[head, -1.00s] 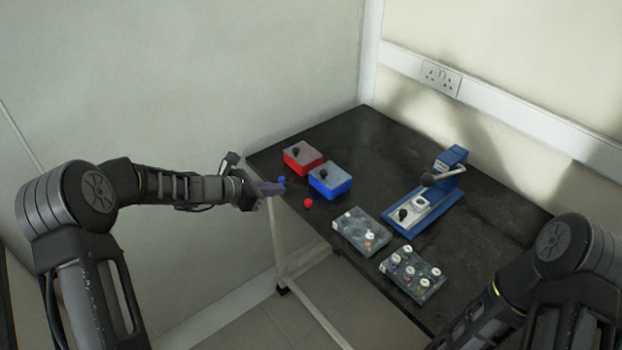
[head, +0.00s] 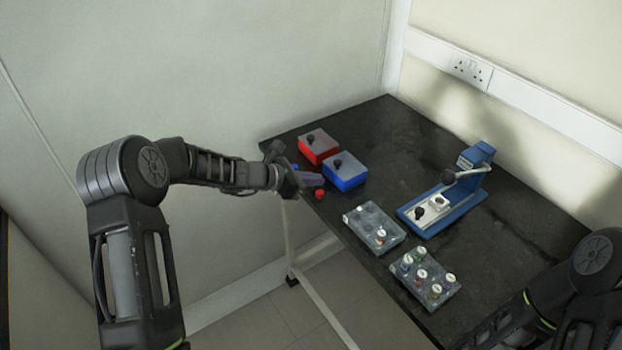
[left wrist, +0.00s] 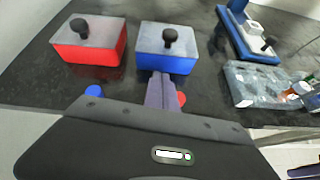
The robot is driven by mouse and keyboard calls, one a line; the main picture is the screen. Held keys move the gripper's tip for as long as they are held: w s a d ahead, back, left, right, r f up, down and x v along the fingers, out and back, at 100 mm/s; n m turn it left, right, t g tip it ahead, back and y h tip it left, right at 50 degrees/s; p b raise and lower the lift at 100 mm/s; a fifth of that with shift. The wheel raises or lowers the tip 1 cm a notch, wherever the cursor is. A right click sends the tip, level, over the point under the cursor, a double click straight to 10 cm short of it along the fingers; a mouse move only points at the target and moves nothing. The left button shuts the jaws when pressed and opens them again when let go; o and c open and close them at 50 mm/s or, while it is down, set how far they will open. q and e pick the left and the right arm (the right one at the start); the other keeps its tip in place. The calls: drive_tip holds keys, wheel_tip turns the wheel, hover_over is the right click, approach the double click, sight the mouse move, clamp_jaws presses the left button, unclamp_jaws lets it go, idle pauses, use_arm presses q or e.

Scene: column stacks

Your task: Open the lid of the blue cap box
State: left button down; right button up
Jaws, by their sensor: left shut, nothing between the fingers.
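The blue cap box (head: 345,180) stands on the black table, with a grey lid (head: 346,165) on top and a black knob on the lid. In the left wrist view the blue cap box (left wrist: 166,65) is straight ahead, its lid (left wrist: 165,38) lying flat on it. My left gripper (head: 318,180) is shut and empty, at the table's left edge. In the left wrist view its fingers (left wrist: 161,90) point at the front of the blue box, below the lid; I cannot tell whether they touch it. My right gripper is outside the views.
A red box (head: 318,152) with a similar knobbed lid stands beside the blue one. A blue cap (left wrist: 94,91) and a red cap (head: 319,194) lie near my fingers. A blue press (head: 445,205) and two vial racks (head: 374,228) (head: 425,280) stand to the right.

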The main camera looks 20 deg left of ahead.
sight(335, 168)
use_arm(q)
drive_tip(key=r+p, duration=0.1)
drive_tip(key=w+d+r+p, duration=0.1)
drive_tip(key=shift+w+d+r+p, duration=0.15)
drive_tip(key=shift+d+p, duration=0.1)
drive_tip(key=shift+p, duration=0.05)
drive_tip(key=shift+d+r, duration=0.1)
drive_tip(key=shift+r, duration=0.2)
drive_tip(key=shift+w+d, duration=0.2)
drive_tip(key=shift+w, duration=0.05)
drive_tip(key=shift+r, duration=0.15)
